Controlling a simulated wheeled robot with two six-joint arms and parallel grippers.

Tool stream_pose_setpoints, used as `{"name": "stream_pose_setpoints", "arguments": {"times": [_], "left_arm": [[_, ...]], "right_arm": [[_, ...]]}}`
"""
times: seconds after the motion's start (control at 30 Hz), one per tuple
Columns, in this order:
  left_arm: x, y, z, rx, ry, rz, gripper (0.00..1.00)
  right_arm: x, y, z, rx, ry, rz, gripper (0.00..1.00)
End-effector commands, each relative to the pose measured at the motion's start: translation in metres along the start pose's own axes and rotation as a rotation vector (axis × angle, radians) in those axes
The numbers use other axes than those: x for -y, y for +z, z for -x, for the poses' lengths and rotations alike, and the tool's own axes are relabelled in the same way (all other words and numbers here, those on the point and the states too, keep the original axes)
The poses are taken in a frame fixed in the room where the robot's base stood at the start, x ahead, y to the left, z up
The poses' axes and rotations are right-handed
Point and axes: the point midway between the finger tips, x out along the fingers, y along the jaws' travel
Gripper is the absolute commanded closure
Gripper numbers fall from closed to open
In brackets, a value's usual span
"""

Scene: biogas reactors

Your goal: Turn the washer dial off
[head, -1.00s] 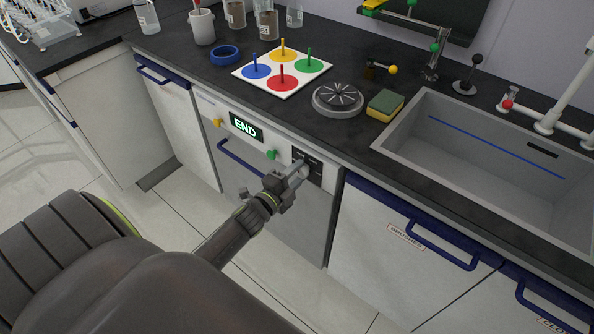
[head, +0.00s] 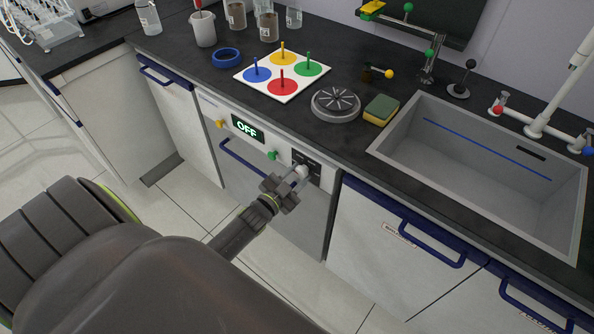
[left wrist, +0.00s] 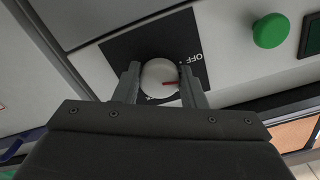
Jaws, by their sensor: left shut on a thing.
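The washer (head: 290,220) is built in under the counter. Its display (head: 247,127) reads OFF in green letters. The washer dial (head: 302,170) is a pale round knob on a black plate at the right of the panel. In the left wrist view the dial (left wrist: 158,75) sits between the two fingers, and its red pointer is turned to the right, near the OFF label. My left gripper (head: 296,174) is shut on the dial; it also shows in the left wrist view (left wrist: 158,88). My right gripper is not in view.
A green button (head: 272,155) and a yellow knob (head: 221,124) are on the washer panel. A blue handle (head: 243,160) is below the display. The counter above holds a peg board (head: 300,92), a round grey device (head: 336,104), a sponge (head: 381,109) and a sink (head: 480,160).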

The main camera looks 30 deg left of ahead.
Motion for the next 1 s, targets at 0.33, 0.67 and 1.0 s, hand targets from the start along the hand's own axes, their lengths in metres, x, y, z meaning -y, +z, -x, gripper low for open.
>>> {"name": "stream_pose_setpoints", "arguments": {"times": [0.33,0.67,1.0], "left_arm": [[-0.0010,0.0007,0.0009,0.004,0.001,0.185,0.86],[-0.0017,0.0016,0.0010,0.004,0.000,0.238,0.86],[-0.0019,0.0017,0.0011,0.005,0.000,0.241,0.86]], "right_arm": [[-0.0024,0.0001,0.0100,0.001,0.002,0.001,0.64],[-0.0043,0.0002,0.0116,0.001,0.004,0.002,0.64],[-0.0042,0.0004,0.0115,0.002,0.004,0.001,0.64]]}}
